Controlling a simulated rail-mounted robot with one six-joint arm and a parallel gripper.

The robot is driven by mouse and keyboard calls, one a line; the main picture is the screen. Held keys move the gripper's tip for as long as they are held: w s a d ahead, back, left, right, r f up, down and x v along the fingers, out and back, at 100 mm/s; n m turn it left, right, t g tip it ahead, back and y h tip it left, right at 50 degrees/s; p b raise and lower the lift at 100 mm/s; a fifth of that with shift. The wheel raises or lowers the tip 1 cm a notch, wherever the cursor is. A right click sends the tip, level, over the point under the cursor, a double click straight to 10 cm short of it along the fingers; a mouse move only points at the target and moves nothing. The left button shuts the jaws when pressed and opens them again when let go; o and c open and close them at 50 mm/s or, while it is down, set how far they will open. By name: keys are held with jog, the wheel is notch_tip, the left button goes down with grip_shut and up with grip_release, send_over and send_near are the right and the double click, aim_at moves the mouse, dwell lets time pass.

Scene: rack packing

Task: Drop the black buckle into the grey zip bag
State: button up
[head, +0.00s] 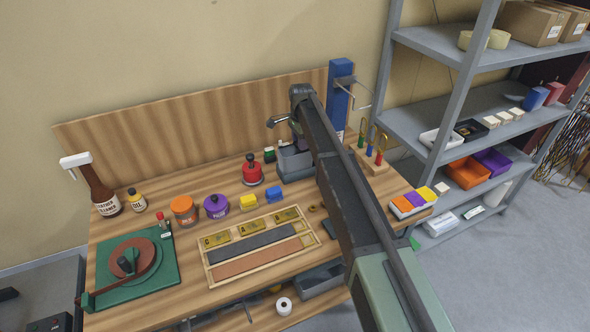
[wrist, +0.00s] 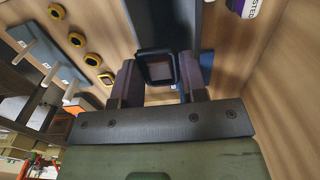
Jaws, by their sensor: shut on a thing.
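The black buckle (wrist: 157,52) is a squarish black frame in the wrist view. It sits between the two fingers of my gripper (wrist: 160,78), which is shut on it. The brownish surface shows through its middle. I cannot pick out the grey zip bag for certain. A grey, box-like thing (head: 295,165) stands near the back of the bench below the arm's end.
A blue post (head: 340,95) stands at the back right. Grey shelves (head: 435,125) stand to the right.

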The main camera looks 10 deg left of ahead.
jog(key=shift+f+b, duration=0.35)
jog(key=shift+f, duration=0.55)
jog(key=shift+r, duration=0.1)
jog(key=o, duration=1)
notch_tip(320, 180, up, 11)
jog(key=p, duration=1.1)
